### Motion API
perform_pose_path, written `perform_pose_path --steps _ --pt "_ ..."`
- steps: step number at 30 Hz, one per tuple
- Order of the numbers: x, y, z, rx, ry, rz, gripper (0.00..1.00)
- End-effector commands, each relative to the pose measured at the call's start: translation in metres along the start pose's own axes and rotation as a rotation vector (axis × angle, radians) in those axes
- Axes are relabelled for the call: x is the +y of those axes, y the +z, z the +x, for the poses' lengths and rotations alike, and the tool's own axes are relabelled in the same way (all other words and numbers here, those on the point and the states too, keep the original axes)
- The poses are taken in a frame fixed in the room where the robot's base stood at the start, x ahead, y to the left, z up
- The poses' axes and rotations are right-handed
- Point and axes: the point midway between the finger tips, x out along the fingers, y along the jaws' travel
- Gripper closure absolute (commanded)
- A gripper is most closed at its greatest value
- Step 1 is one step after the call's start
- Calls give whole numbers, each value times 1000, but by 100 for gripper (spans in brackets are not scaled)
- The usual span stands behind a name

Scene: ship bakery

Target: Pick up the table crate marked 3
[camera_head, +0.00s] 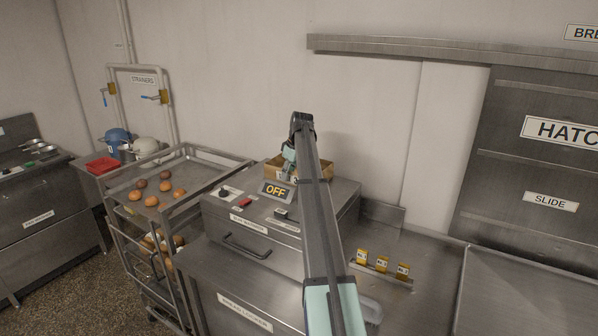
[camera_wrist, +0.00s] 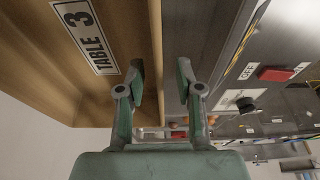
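The tan crate (camera_head: 326,168) sits on top of the steel machine with the OFF sign, partly hidden behind my arm. In the wrist view the crate (camera_wrist: 120,100) fills the left side, and its label (camera_wrist: 86,37) reads TABLE 3. My gripper (camera_wrist: 160,78) is open, with its two fingers apart. The left finger overlaps the crate in the picture, and the right finger is beyond the crate's edge. The edge shows between them; I cannot tell whether either finger touches it.
The machine (camera_head: 235,218) has a knob and a red button near the gripper. A rack (camera_head: 200,160) with buns on trays stands to the left. Yellow tags (camera_head: 382,264) stand on the steel counter (camera_head: 425,250) at right. A wall is close behind the crate.

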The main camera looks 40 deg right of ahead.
Motion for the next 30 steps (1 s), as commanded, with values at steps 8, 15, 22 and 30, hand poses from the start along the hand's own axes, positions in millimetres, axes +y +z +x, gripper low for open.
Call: perform_pose_path --steps 8,15,22,30 --pt "0 0 25 -1 -1 0 65" --pt "0 1 25 0 -1 0 89" --pt "0 0 25 0 0 0 100" --pt "0 0 24 0 0 0 100"
